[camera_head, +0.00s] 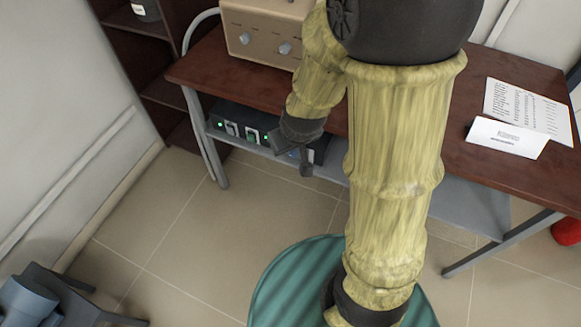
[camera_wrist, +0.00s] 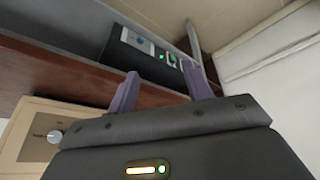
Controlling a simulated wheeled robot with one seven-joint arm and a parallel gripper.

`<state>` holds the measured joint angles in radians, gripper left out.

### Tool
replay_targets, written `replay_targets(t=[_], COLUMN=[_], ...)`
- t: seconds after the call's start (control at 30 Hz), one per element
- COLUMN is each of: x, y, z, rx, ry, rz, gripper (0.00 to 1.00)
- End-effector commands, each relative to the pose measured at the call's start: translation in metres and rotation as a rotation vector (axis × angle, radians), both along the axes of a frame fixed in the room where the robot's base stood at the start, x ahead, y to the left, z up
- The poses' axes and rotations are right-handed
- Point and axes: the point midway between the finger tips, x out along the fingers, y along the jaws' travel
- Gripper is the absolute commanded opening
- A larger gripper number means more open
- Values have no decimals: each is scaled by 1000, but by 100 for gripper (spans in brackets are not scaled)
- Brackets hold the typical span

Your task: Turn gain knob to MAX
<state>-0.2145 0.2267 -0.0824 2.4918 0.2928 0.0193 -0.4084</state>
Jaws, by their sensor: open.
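A beige box (camera_head: 268,22) with two grey knobs, a left knob (camera_head: 244,39) and a right knob (camera_head: 285,48), stands on the desk. One of its knobs (camera_wrist: 54,137) shows in the wrist view. A dark unit (camera_head: 228,119) with green lights and switches sits on the shelf below. Its blue panel (camera_wrist: 145,46) carries what looks like a small knob, seen in the wrist view. No gain or MAX label is readable. My gripper (camera_head: 291,158) is open and empty in front of the unit's right part, hiding some of it. Its fingers (camera_wrist: 160,69) touch nothing visible.
The brown desk (camera_head: 490,170) edge lies above the shelf unit, close to my arm. A dark chair (camera_head: 65,300) stands at lower left. The tiled floor (camera_head: 165,235) is clear between.

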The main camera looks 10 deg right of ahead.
Motion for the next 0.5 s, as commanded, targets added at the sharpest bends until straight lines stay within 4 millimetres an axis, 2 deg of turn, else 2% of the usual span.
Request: replay_targets(t=[0.03,0.3,0.5], x=[10,56,78], y=[8,29,35], z=[-38,-143,-217], rx=[-25,-249,-503], ry=[-23,-165,-244], rz=[36,202,320], gripper=[50,50,50])
